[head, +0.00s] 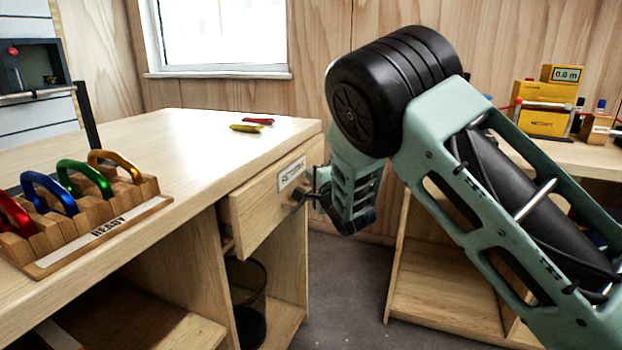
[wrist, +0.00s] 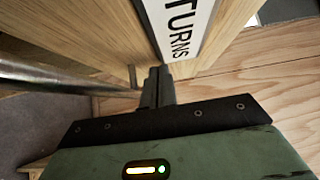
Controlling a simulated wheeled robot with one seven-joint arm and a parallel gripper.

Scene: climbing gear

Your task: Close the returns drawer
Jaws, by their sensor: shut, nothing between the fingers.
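The returns drawer (head: 262,208) is under the right end of the wooden workbench, with its front standing out a little from the bench body. Its white label (head: 291,173) reads RETURNS in the wrist view (wrist: 183,28). My gripper (head: 303,196) is at the drawer front, below the label. In the wrist view its two fingers (wrist: 156,78) are together and empty, with the tips at or very near the wooden front; I cannot tell whether they touch. A metal bar (wrist: 60,76), perhaps the drawer handle, runs left of the fingers.
The workbench (head: 190,135) carries a rack (head: 95,232) of coloured carabiners, and yellow and red items (head: 246,127). A dark bin (head: 247,300) stands below the drawer. A second bench (head: 490,122) with yellow devices is at the right. Grey floor (head: 345,285) shows between.

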